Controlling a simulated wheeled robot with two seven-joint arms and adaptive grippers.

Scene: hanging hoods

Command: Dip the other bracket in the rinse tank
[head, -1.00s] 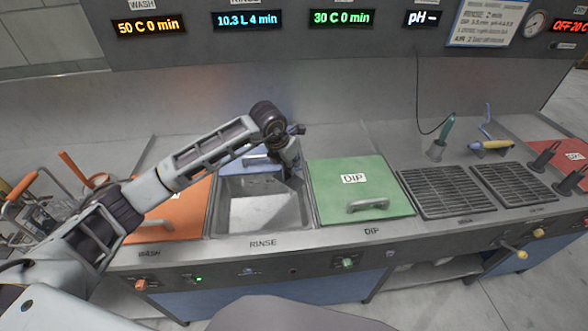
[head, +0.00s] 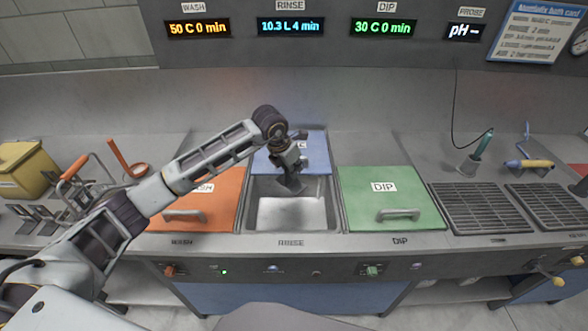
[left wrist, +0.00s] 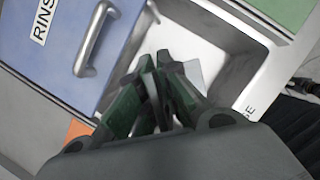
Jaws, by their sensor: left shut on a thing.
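My left gripper (head: 291,182) points down over the open rinse tank (head: 250,218), a steel basin. In the left wrist view its green-padded fingers (left wrist: 155,95) are shut on a small grey plate-like piece, seemingly the bracket (left wrist: 193,73), with only part of it showing beyond the fingers. The basin's bare steel (left wrist: 190,35) lies behind it. I cannot tell how deep the piece reaches into the tank. The blue rinse lid (head: 315,150) lies behind the opening. My right gripper is not in view.
The orange wash lid (head: 215,190) is left of the tank and the green dip lid (head: 385,205) right of it, both closed. Grey racks (head: 470,208) are farther right, with a probe (head: 475,155) behind. Tools and a yellow box (head: 25,170) crowd the left end.

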